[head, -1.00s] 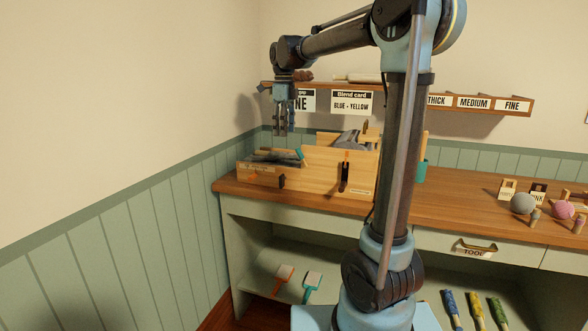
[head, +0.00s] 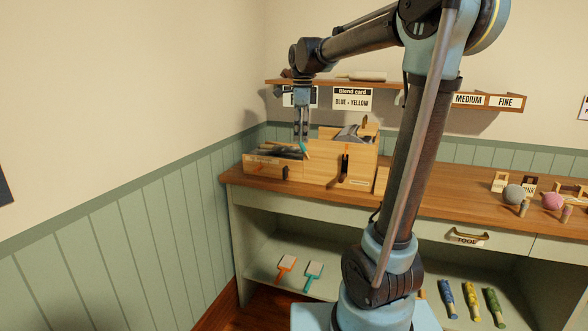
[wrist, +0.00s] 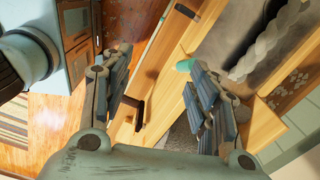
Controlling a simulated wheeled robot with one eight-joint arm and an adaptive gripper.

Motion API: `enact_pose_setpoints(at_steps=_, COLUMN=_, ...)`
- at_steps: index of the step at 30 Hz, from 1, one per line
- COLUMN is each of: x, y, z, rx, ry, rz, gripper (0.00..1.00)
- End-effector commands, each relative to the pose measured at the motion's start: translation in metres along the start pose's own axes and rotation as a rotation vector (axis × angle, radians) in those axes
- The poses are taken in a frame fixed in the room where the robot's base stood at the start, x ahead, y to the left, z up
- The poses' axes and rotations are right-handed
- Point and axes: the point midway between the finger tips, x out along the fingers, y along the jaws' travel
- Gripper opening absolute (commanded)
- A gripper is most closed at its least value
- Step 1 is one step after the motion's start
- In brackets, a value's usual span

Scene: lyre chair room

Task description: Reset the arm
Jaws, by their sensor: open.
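My gripper (head: 301,132) hangs from my raised arm at the left of the head view, pointing down above the wooden boxes on the workbench. Its two fingers are apart in the wrist view (wrist: 158,105), with nothing held between them. The wooden box (head: 262,169) below it holds dark items and a teal-tipped tool. My gripper's tips look close to the box's contents, but I cannot tell whether they touch.
A taller wooden box (head: 357,168) stands just right. A wall shelf (head: 430,97) with label cards runs behind my arm. Balls of grey (head: 513,194) and pink yarn (head: 552,201) sit on the bench (head: 460,203) at right. Brushes (head: 313,275) lie on the lower shelf.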

Motion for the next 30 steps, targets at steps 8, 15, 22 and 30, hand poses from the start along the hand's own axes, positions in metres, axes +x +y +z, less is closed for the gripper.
enact_pose_setpoints(at_steps=8, x=0.026, y=0.05, z=-0.052, rx=-0.29, ry=-0.004, rz=-0.03, gripper=0.55)
enact_pose_setpoints(at_steps=15, x=0.062, y=0.103, z=-0.097, rx=-0.612, ry=0.005, rz=-0.064, gripper=0.55)
enact_pose_setpoints(at_steps=22, x=0.107, y=0.155, z=-0.133, rx=-0.92, ry=0.029, rz=-0.094, gripper=0.55)
enact_pose_setpoints(at_steps=30, x=0.17, y=0.214, z=-0.166, rx=-1.279, ry=0.074, rz=-0.12, gripper=0.55)
